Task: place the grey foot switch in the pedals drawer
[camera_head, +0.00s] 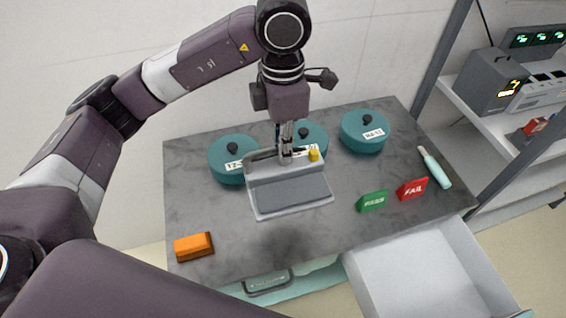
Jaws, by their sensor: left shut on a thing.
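The grey foot switch (290,194) hangs over the cart top, near its middle, with its dark pedal plate facing up. A small yellow knob (314,155) shows at its back right. My left gripper (286,155) comes down from above and is shut on the switch's back edge. A dark shadow lies on the top in front of the switch, so it looks raised. An open drawer (423,270) sticks out at the lower right and its visible inside is empty. I cannot read a pedals label on it. My right gripper is not in view.
Several teal lidded pots, one at the back right (364,132), stand behind the switch on the grey top (225,262). A shelf (510,128) holds devices.

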